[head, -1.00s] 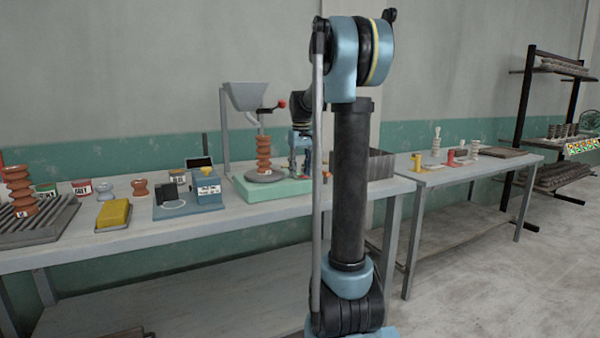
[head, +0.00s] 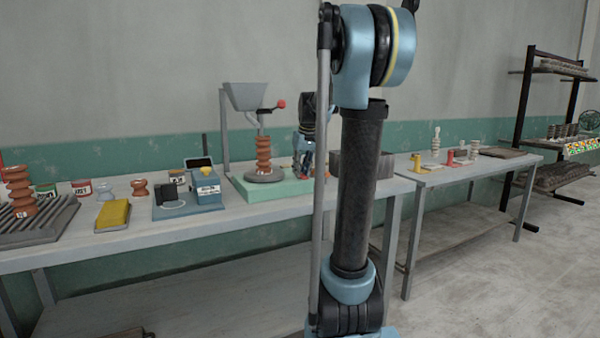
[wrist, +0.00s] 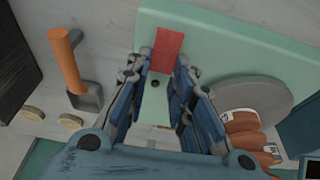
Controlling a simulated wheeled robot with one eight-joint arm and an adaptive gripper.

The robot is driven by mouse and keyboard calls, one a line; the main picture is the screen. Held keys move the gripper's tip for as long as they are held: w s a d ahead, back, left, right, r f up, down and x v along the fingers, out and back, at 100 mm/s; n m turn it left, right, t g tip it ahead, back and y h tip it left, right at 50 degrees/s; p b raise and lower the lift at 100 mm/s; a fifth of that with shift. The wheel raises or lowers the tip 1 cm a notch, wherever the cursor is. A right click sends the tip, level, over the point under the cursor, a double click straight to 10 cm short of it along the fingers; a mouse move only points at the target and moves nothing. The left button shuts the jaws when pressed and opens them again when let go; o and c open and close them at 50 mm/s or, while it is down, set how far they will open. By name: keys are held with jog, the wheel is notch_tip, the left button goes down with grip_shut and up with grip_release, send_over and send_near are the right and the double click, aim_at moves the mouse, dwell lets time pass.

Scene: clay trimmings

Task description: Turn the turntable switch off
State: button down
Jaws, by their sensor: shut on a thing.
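The turntable has a mint-green base (head: 270,193) and a grey disc (head: 265,176). A brown ribbed clay piece (head: 264,155) stands on the disc. In the wrist view the base (wrist: 225,40) and the disc (wrist: 222,98) lie right of and beyond my fingers. The red switch (wrist: 168,48) shows at the base, between my fingertips. My gripper (wrist: 166,75) is shut on it, with its two fingers on either side. In the head view my gripper (head: 304,172) points down at the right part of the base, and the switch cannot be made out there.
An orange-handled tool (wrist: 67,65) lies left of my fingers in the wrist view. A grey hopper stand (head: 225,130) rises behind the turntable. A blue box (head: 205,190) and a yellow sponge (head: 113,214) sit to the left.

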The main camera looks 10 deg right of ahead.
jog(key=shift+s+d+t, duration=0.1)
jog(key=shift+s+t, duration=0.15)
jog(key=shift+t, duration=0.45)
jog(key=c, duration=1.4)
grip_release()
jog(key=shift+r, duration=0.1)
jog(key=v, duration=1.1)
jog(key=shift+d+r, duration=0.2)
jog(key=shift+r, duration=0.15)
jog(key=shift+s, duration=0.15)
